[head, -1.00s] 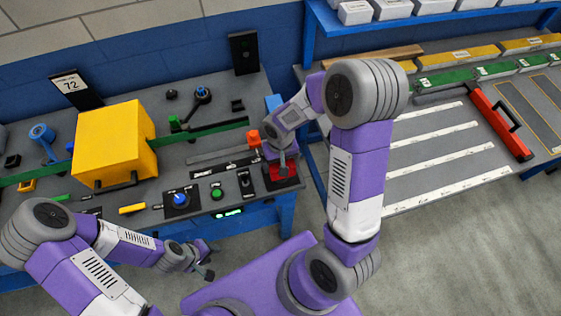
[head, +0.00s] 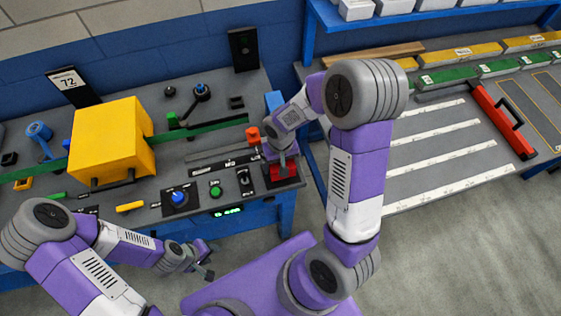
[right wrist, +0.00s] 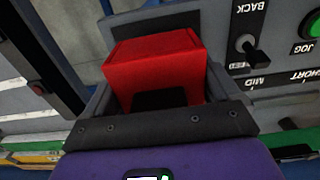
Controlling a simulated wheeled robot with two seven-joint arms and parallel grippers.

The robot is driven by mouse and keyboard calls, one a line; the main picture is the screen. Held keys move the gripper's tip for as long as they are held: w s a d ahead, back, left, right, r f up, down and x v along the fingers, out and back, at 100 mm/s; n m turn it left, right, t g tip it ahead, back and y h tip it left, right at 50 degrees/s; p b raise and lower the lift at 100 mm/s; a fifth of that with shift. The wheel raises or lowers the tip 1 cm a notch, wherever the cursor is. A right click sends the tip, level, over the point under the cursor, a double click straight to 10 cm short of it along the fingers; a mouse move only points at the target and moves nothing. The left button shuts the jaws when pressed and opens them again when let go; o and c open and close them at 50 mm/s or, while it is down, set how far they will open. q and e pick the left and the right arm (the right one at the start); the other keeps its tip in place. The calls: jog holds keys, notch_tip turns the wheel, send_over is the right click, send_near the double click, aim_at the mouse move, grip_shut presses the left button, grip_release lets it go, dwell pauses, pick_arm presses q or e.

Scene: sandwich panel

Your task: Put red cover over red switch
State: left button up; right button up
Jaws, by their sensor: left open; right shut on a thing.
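The red cover (head: 284,172) is at the right end of the grey panel, under my right gripper (head: 279,158). In the right wrist view the red cover (right wrist: 158,65) is a boxy red piece between the two fingers of the right gripper (right wrist: 158,95), which is shut on it. A dark opening or recess shows on its near side. I cannot make out the red switch apart from the cover; it may be hidden beneath it or behind the gripper. My left gripper (head: 206,264) is open and empty in front of the panel's front edge.
Beside the cover are a black lever switch (head: 243,179), a green button (head: 215,191) and a blue knob (head: 178,198). An orange-red part (head: 253,134) stands just behind. A yellow box (head: 110,140) sits at left. A second table (head: 450,150) is at right.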

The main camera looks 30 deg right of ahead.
jog(key=shift+f, duration=0.15)
jog(key=shift+f+b, duration=1.55)
jog(key=o, duration=0.8)
jog(key=shift+r, duration=0.15)
notch_tip(320, 180, up, 8)
jog(key=p, duration=0.6)
jog(key=shift+r+p, duration=0.2)
jog(key=shift+p, duration=0.15)
